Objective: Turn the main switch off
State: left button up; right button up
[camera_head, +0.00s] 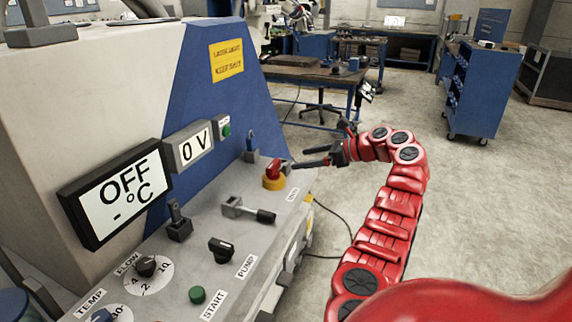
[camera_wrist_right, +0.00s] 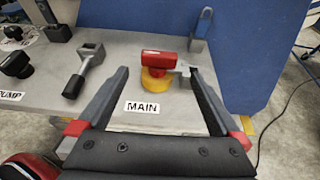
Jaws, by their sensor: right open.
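The main switch is a red handle (camera_head: 274,170) on a round yellow base (camera_head: 273,184), at the right end of the sloped grey panel. In the right wrist view the red handle (camera_wrist_right: 155,64) lies crosswise, with a small grey part at its right, above the MAIN label (camera_wrist_right: 142,107). My right gripper (camera_head: 300,157) is open and reaches in from the right, close to the switch. In the right wrist view its fingers (camera_wrist_right: 159,76) lie either side of the switch, with nothing gripped. Whether a fingertip touches it I cannot tell. My left gripper is out of view.
A blue-tipped lever (camera_head: 251,147) stands just behind the switch. A lever with a black grip (camera_head: 250,211), a black PUMP knob (camera_head: 221,250) and a green START button (camera_head: 197,295) share the panel. Open floor lies to the right.

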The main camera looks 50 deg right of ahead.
jog(key=v, duration=0.5)
jog(key=shift+s+d+r, duration=0.15)
jog(key=shift+s, duration=0.15)
